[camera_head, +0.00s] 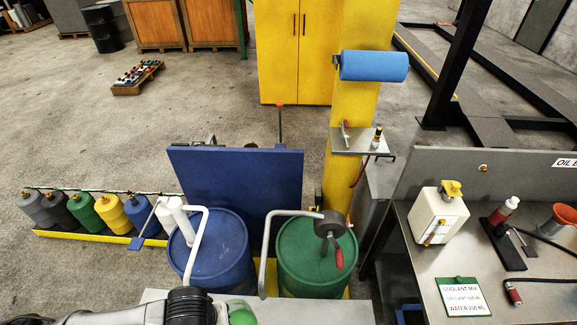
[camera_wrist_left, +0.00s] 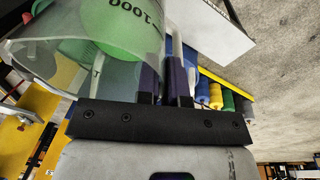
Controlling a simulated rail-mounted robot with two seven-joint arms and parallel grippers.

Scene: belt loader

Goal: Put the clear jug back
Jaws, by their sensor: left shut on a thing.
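The clear jug (camera_wrist_left: 50,48) is in the left wrist view, tilted, with dark volume markings on its wall. Something green shows in or through it. My left gripper (camera_wrist_left: 166,72) is shut beside the jug wall, on what appears to be its handle; the exact contact is hard to see. In the head view my left wrist is at the bottom edge, and a green patch (camera_head: 241,312) beside it is probably part of the jug and its contents. The jug's base and most of its outline are cut off there. My right gripper is in neither view.
A blue drum (camera_head: 232,250) and a green drum (camera_head: 300,270) with a crank pump stand ahead. A grey bench (camera_head: 400,222) at right holds a white canister (camera_head: 437,216), a red-topped stand and a coolant mix sign (camera_head: 463,297). Several coloured bottles (camera_head: 110,212) line the left.

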